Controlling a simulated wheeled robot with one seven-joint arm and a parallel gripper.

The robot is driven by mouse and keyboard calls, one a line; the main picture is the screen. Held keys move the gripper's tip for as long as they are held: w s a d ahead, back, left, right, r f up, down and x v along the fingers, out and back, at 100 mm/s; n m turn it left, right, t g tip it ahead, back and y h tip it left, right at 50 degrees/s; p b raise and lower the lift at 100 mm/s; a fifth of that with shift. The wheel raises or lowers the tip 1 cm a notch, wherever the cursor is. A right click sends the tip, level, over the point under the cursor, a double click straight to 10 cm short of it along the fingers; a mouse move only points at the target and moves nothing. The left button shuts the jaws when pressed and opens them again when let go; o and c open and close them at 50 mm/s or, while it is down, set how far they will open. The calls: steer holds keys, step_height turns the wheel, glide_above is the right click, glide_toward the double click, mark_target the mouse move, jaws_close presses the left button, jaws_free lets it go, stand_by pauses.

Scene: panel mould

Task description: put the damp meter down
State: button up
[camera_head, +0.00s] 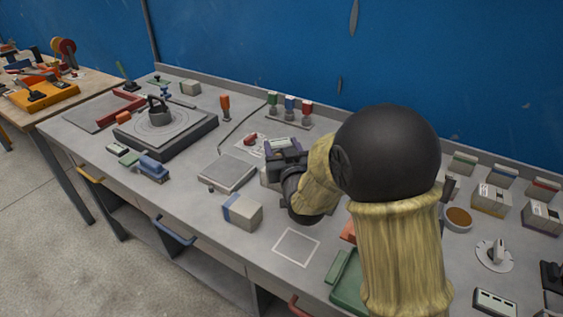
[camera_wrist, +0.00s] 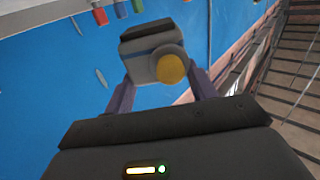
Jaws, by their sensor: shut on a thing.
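The thing in my gripper (camera_wrist: 162,80) appears to be the damp meter (camera_wrist: 150,45), a grey boxy body with a dark end and a round yellow part. In the wrist view the two fingers are shut on its sides. In the head view my gripper (camera_head: 284,158) is over the middle of the bench, partly hidden by my arm, and the meter is hard to tell from it there. A white outlined square (camera_head: 296,247) on the grey bench (camera_head: 262,228) is empty, below and nearer than my gripper.
A beige block with a blue band (camera_head: 242,211) stands left of the square, and a green tray (camera_head: 347,283) lies to its right. A flat grey plate (camera_head: 228,173) and a turntable (camera_head: 155,125) lie farther left. Boxes (camera_head: 491,198) and a brown-filled bowl (camera_head: 458,219) stand right.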

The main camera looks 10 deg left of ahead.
steer(key=shift+f, duration=0.15)
steer(key=shift+f, duration=1.8)
steer(key=shift+s, duration=0.1)
steer(key=shift+f+b, duration=0.15)
steer(key=shift+b, duration=0.15)
steer(key=o, duration=1.2)
steer(key=shift+o, duration=0.2)
steer(key=b+v, duration=0.6)
steer(key=v, duration=0.6)
